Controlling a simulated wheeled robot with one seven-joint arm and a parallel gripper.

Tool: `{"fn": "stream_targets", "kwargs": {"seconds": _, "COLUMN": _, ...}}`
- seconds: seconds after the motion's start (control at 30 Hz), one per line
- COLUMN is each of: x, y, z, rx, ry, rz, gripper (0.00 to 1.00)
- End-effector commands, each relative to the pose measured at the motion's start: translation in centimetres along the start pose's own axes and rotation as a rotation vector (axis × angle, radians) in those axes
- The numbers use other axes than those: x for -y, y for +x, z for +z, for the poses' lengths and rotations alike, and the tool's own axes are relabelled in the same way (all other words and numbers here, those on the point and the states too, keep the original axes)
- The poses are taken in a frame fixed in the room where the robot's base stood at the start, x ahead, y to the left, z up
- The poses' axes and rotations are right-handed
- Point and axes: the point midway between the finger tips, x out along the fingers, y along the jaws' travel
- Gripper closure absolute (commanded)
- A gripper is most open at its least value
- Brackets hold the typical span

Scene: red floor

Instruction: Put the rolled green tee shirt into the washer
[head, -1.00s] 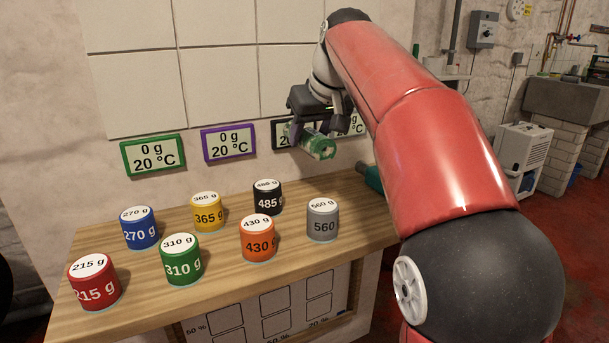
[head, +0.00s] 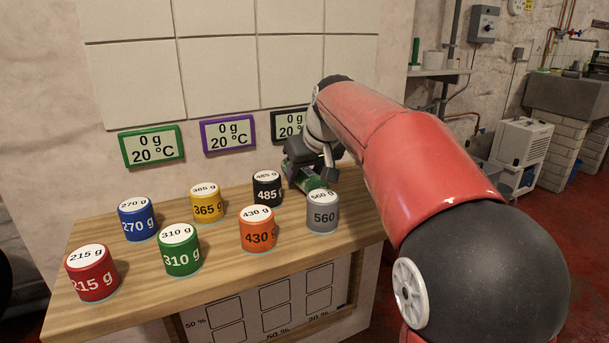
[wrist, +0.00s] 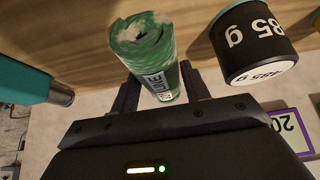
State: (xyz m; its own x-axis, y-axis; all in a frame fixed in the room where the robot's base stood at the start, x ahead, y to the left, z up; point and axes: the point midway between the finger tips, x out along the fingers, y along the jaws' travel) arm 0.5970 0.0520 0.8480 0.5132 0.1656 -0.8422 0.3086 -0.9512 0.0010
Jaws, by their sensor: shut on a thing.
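The rolled green tee shirt (head: 306,179) is a short green roll with pale ends and white lettering. It also shows in the wrist view (wrist: 142,48), lying between the two dark fingers. My gripper (wrist: 160,90) is shut on it. In the head view my gripper (head: 312,166) is low over the bench's back right part, behind the grey 560 g weight and right of the black 485 g weight. The grey weight partly hides the roll. I cannot tell if the roll touches the bench. No washer shows in either view.
Several labelled weights stand on the wooden bench (head: 215,272). The black 485 g weight (head: 267,189) and grey 560 g weight (head: 323,214) are close to the roll. A teal object (wrist: 28,80) shows at left in the wrist view. Display panels (head: 228,134) hang on the wall.

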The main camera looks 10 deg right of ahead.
Motion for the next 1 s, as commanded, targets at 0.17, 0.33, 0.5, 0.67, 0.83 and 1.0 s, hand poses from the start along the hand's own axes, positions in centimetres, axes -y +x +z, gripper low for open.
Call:
{"fn": "stream_targets", "kwargs": {"seconds": 0.17, "x": 0.06, "y": 0.56, "z": -0.11, "rx": -0.003, "ry": -0.001, "rz": 0.000, "gripper": 0.84}}
{"fn": "stream_targets", "kwargs": {"seconds": 0.33, "x": 0.05, "y": 0.59, "z": -0.07, "rx": -0.002, "ry": 0.000, "rz": 0.000, "gripper": 0.84}}
{"fn": "stream_targets", "kwargs": {"seconds": 0.5, "x": 0.03, "y": 0.84, "z": 0.10, "rx": -0.001, "ry": 0.000, "rz": 0.000, "gripper": 0.47}}
{"fn": "stream_targets", "kwargs": {"seconds": 0.67, "x": 0.03, "y": 0.83, "z": 0.09, "rx": -0.001, "ry": 0.000, "rz": 0.000, "gripper": 0.32}}
{"fn": "stream_targets", "kwargs": {"seconds": 0.83, "x": 0.04, "y": 0.83, "z": 0.09, "rx": -0.001, "ry": 0.000, "rz": -0.001, "gripper": 0.32}}
{"fn": "stream_targets", "kwargs": {"seconds": 1.0, "x": 0.05, "y": 0.13, "z": -0.17, "rx": -0.002, "ry": 0.000, "rz": -0.001, "gripper": 0.32}}
